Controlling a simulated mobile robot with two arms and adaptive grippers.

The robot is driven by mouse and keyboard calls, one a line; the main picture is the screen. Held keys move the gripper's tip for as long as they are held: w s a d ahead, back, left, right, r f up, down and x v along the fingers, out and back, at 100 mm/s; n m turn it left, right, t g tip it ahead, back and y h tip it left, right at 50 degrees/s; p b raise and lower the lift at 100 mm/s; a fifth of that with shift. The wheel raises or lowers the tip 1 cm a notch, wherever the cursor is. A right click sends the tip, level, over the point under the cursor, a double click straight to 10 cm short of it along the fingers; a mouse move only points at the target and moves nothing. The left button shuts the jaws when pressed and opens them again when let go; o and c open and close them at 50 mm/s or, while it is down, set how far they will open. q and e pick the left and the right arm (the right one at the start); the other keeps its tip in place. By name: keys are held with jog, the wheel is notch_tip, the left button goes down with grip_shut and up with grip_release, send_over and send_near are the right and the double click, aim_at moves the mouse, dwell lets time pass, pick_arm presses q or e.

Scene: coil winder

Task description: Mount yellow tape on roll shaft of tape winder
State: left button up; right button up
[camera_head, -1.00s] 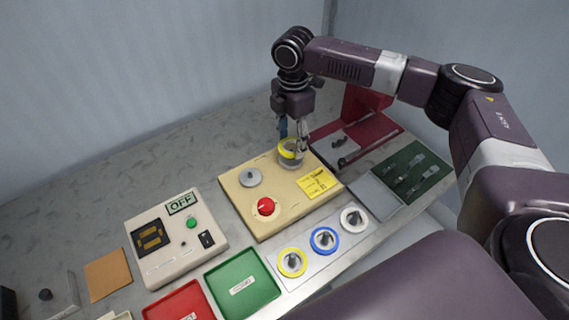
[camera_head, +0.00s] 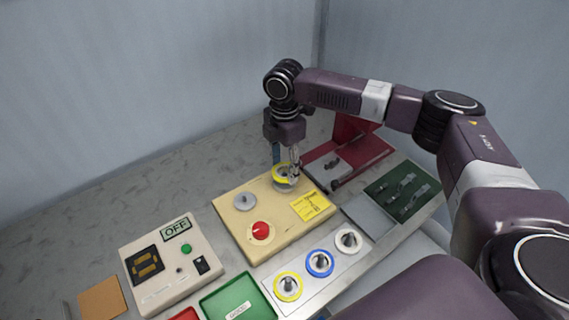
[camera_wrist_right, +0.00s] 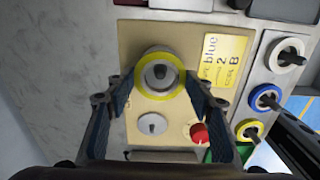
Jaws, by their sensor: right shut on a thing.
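The yellow tape (camera_head: 281,178) is a ring held at the roll shaft at the far right corner of the beige tape winder (camera_head: 238,222). My right gripper (camera_head: 285,168) points down and is shut on this tape. In the right wrist view, the yellow tape (camera_wrist_right: 178,91) sits between the two fingers of the right gripper (camera_wrist_right: 159,80), and the grey roll shaft (camera_wrist_right: 158,72) shows inside the ring. I cannot tell whether the tape is fully down on the shaft. My left gripper is not in view.
A rack holds a second yellow roll (camera_head: 288,287), a blue roll (camera_head: 320,263) and a white roll (camera_head: 348,241). The winder carries a grey disc (camera_head: 245,201), red knob (camera_head: 261,231) and yellow note (camera_head: 311,205). A control box (camera_head: 172,262) reads OFF. A red fixture (camera_head: 357,150) stands behind the gripper.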

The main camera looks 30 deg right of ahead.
jog(key=shift+f, duration=1.4)
jog(key=o, duration=1.1)
jog(key=shift+f, duration=0.1)
jog(key=shift+r, duration=0.25)
notch_tip(320, 180, up, 12)
jog(key=shift+f, duration=0.25)
